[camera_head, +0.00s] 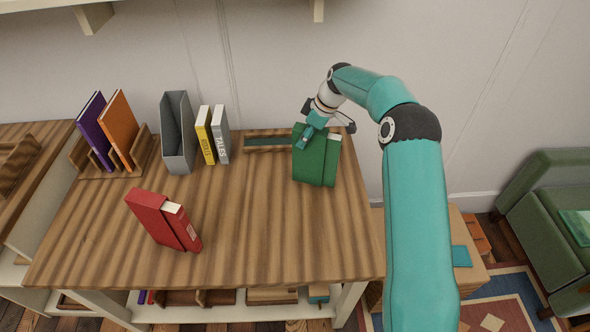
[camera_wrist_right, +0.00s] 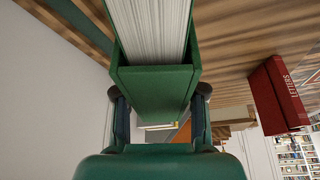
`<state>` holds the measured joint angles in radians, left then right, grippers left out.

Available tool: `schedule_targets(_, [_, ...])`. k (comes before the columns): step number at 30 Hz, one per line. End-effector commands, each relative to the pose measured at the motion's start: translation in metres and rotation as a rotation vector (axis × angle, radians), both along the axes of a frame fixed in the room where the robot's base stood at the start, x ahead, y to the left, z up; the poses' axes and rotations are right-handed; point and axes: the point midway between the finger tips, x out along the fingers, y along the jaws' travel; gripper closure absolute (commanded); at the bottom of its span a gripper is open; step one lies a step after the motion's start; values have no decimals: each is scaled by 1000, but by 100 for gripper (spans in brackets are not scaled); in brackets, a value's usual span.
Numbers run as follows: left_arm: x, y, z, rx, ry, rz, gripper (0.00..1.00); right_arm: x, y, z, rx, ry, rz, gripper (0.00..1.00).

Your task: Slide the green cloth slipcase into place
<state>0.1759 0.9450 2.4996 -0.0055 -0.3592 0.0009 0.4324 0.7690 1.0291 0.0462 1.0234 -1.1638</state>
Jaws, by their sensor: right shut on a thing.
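The green cloth slipcase (camera_head: 310,165) is upright near the back right of the wooden table, with pale page edges showing at its top right. My right gripper (camera_head: 309,136) is shut on its upper part. In the right wrist view, the slipcase (camera_wrist_right: 155,85) sits between the two fingers (camera_wrist_right: 158,97), and white pages (camera_wrist_right: 150,30) fill its open side. I cannot tell whether its bottom touches the table. A low wooden holder with a dark green inside (camera_head: 265,142) lies at the back edge, just left of the slipcase, which may hide its right end. My left gripper is out of view.
A red slipcase (camera_head: 155,220) stands front left on the table (camera_head: 240,240). A grey file holder (camera_head: 177,140), yellow book (camera_head: 205,135) and white book (camera_head: 220,135) stand at the back. A wooden rack (camera_head: 143,150) holds purple and orange books. The table's middle is clear.

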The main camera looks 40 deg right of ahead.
Motion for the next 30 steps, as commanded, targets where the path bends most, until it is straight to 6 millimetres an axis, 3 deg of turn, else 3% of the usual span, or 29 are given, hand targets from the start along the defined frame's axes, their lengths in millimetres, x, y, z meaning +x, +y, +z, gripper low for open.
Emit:
schedule_targets(16, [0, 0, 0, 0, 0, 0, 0, 16, -35, 0, -2, -3, -2, 100])
schedule_targets(28, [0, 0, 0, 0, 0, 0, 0, 18, -40, 0, -1, -1, 1, 100])
schedule_targets(29, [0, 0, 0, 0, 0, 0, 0, 18, -40, 0, -2, -1, 0, 57])
schedule_targets(30, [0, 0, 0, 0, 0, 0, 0, 18, -40, 0, -2, -1, 0, 51])
